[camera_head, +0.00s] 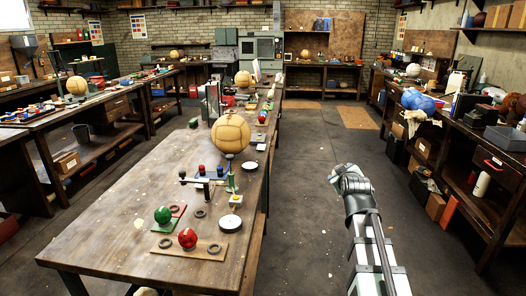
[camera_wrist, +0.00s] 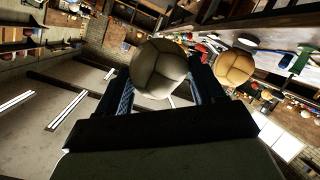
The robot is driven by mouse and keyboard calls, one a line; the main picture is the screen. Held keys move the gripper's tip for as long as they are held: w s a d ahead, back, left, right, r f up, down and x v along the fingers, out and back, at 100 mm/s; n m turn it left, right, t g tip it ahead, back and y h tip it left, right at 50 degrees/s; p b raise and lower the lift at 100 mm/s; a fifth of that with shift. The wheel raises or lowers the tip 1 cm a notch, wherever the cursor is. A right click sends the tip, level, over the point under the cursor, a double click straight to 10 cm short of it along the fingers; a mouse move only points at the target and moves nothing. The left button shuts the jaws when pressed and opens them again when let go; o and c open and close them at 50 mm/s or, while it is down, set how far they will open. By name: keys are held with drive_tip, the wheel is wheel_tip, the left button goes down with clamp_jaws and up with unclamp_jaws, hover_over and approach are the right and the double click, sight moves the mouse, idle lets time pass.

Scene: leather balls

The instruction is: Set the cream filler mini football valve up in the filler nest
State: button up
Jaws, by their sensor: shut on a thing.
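My gripper (camera_wrist: 160,82) is shut on a cream panelled ball (camera_wrist: 159,66), the mini football, seen between its two fingers in the wrist view. I see no valve on the side of the ball that faces the camera. The gripper and this ball cannot be made out in the head view. I cannot tell which spot is the filler nest.
A red ball (camera_head: 187,238) and a green ball (camera_head: 162,215) sit at the bench's front. A large tan ball (camera_head: 231,133) stands farther back. White discs (camera_head: 230,222) lie along the right edge. The bench's left side is mostly clear. Another cluttered bench (camera_head: 490,160) stands right.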

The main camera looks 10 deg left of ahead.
drive_tip(key=s+a+f+n+g+y, duration=0.1)
drive_tip(key=s+a+n+y, duration=0.2)
drive_tip(key=a, duration=1.3)
drive_tip(key=s+a+f+n+y, duration=0.1)
drive_tip(key=s+a+n+y, duration=0.15)
drive_tip(key=a, duration=1.45)
drive_tip(key=s+a+f+n+g+y, duration=0.1)
drive_tip(key=s+a+f+n+y, duration=0.15)
drive_tip(key=s+a, duration=0.9)
drive_tip(key=s+a+f+n+g+y, duration=0.1)
drive_tip(key=s+a+f+g+y, duration=0.35)
drive_tip(key=a, duration=1.15)
drive_tip(key=d+r+m+t+h, duration=0.1)
drive_tip(key=h, duration=0.1)
drive_tip(key=w+d+r+m+t+h, duration=0.1)
drive_tip(key=m+t+h, duration=0.1)
drive_tip(key=h, duration=0.1)
drive_tip(key=d+r+m+t+h, duration=0.1)
drive_tip(key=t+h, duration=0.1)
drive_tip(key=shift+w+d+r+m+t+h, duration=0.2)
drive_tip(key=shift+w+m+t+h, duration=0.05)
drive_tip(key=shift+w+m, duration=0.15)
drive_tip(key=shift+f, duration=0.1)
drive_tip(key=shift+f, duration=4.7)
